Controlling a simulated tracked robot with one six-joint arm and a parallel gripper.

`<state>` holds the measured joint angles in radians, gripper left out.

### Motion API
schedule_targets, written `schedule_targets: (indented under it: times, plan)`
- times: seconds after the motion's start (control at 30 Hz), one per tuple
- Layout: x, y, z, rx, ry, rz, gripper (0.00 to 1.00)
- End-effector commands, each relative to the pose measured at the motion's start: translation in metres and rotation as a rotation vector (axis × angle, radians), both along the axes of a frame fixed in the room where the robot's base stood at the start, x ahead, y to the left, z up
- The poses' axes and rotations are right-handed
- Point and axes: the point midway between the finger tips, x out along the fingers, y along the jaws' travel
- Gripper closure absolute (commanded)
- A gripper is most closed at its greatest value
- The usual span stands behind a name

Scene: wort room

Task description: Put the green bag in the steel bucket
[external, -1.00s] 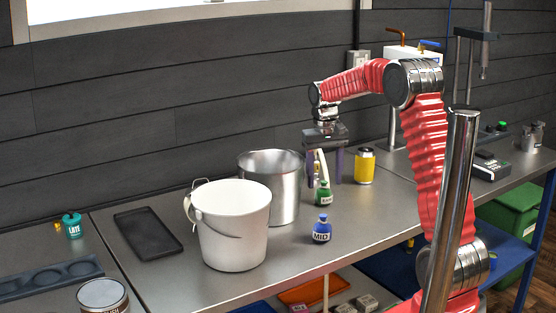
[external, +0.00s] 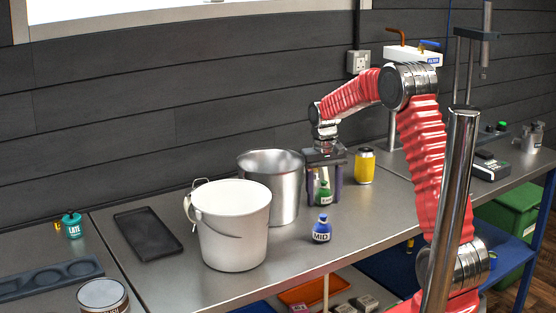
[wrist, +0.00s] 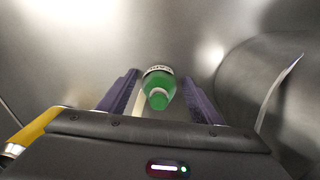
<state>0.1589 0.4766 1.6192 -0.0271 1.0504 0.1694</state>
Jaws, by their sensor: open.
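The green bag (external: 324,193) stands on the steel bench just right of the steel bucket, with a white label on its front. My gripper (external: 325,190) is lowered over it with the jaws open, one finger on each side. In the wrist view the green bag (wrist: 159,90) lies between the two purple-grey fingers of my gripper (wrist: 160,95), with a gap visible on both sides. The steel bucket (external: 286,190) is tall, shiny and open at the top, left of my gripper. Its curved wall (wrist: 262,85) fills the right of the wrist view.
A white bucket (external: 233,235) stands in front of the steel bucket. A blue bag labelled MID (external: 322,229) stands in front of the green one. A yellow can (external: 365,166) is to the right and also shows in the wrist view (wrist: 35,132). A black tray (external: 148,234) lies at left.

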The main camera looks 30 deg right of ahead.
Motion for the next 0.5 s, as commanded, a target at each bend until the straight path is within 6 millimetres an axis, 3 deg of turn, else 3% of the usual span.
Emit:
schedule_targets:
  times: [0.5]
  plan:
    - [0.0002,-0.0001,0.0005,0.0,-0.001,0.0,0.44]
